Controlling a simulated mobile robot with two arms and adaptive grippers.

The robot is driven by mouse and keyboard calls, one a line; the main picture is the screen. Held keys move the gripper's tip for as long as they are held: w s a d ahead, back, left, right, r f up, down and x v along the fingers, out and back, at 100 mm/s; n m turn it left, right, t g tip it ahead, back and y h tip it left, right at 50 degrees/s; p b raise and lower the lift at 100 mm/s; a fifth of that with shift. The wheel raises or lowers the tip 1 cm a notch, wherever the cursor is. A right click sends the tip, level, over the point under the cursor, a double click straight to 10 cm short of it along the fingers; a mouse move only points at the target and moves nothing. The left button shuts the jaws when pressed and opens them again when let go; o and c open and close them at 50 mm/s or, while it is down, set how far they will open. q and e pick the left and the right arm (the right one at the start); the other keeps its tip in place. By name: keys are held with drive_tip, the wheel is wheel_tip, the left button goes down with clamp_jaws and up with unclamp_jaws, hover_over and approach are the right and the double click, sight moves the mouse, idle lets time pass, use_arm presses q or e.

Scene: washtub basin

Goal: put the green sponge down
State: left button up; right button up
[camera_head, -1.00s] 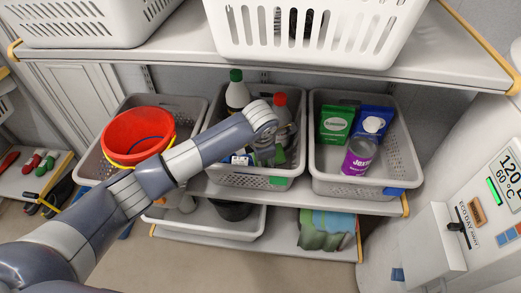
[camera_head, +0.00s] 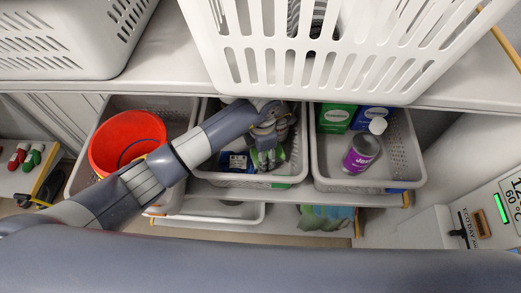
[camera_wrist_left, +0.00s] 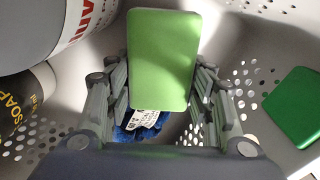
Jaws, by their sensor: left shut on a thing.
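My left gripper (camera_head: 266,148) is over the middle grey basket (camera_head: 206,122) on the shelf. In the left wrist view it is shut on the green sponge (camera_wrist_left: 162,58), which stands out between its fingers, above the basket's perforated floor. In the head view the gripper mostly hides the sponge. A blue item with a white label (camera_wrist_left: 143,130) lies below the sponge; it also shows left of the gripper in the head view (camera_head: 236,160). My right gripper is not in view.
A white bottle with red lettering (camera_wrist_left: 60,30) and a dark-labelled SOAP bottle (camera_wrist_left: 25,105) stand close left of the gripper. A darker green piece (camera_wrist_left: 297,105) is at the right. A red bucket (camera_head: 125,140) and a purple-labelled bottle (camera_head: 362,152) are in the neighbouring baskets. A white basket (camera_head: 310,75) overhangs above.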

use_arm(q)
drive_tip(key=shift+f, duration=0.15)
drive_tip(key=o, duration=0.8)
drive_tip(key=shift+w, duration=0.1)
drive_tip(key=shift+o, duration=0.7)
drive_tip(key=shift+r, duration=0.2)
wheel_tip(320, 180, up, 6)
drive_tip(key=shift+w+r+b, duration=0.1)
drive_tip(key=shift+b, duration=0.45)
drive_tip(key=shift+r, duration=0.6)
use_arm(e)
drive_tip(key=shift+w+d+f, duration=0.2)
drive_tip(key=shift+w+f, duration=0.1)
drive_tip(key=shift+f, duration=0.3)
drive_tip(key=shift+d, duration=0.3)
